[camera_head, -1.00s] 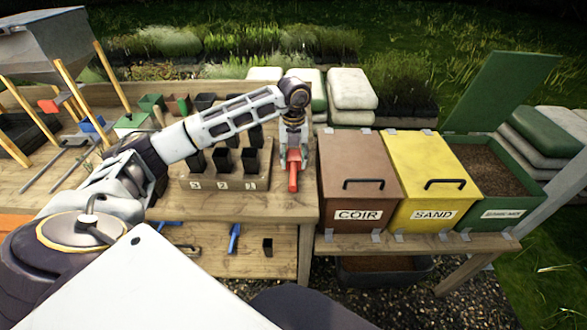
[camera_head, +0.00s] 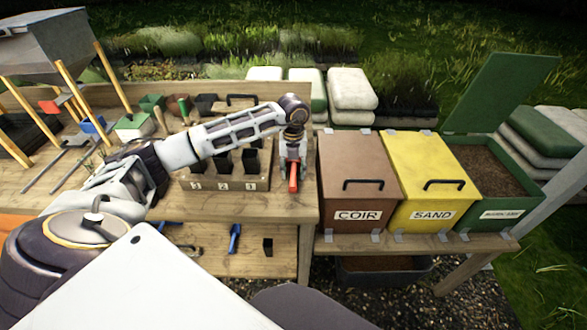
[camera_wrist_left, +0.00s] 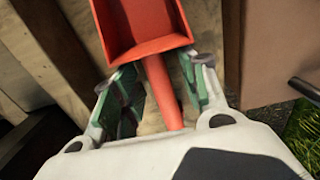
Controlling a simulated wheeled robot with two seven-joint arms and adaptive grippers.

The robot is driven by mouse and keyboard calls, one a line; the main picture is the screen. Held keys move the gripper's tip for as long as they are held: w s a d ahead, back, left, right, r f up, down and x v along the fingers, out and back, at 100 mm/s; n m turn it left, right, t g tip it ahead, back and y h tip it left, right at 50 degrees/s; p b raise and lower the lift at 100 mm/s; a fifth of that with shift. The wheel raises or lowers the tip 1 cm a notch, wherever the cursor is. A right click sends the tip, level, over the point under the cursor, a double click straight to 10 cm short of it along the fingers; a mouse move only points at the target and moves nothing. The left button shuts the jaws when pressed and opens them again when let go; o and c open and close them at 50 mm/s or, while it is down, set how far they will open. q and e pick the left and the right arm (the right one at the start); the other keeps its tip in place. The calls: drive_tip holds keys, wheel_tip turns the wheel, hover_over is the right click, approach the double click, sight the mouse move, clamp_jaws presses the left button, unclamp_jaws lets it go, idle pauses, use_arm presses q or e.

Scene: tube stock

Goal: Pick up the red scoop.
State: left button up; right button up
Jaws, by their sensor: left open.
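The red scoop (camera_head: 293,177) lies on the wooden bench near its right end, partly hidden by my left gripper in the head view. In the left wrist view the red scoop (camera_wrist_left: 145,29) shows its square pan at the top and its handle running down between my fingers. My left gripper (camera_wrist_left: 153,85) is open, with one finger on each side of the handle; it points down over the scoop in the head view (camera_head: 292,165). My right gripper is not in view.
A wooden rack with numbered slots and black pots (camera_head: 225,183) stands just left of the scoop. The brown COIR bin (camera_head: 352,170) is close on the right, then the yellow SAND bin (camera_head: 428,170) and an open green bin (camera_head: 495,180). A lower shelf holds blue tools (camera_head: 234,238).

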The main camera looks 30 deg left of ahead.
use_arm(q)
drive_tip(key=shift+f, duration=0.45)
clamp_jaws()
idle(0.3)
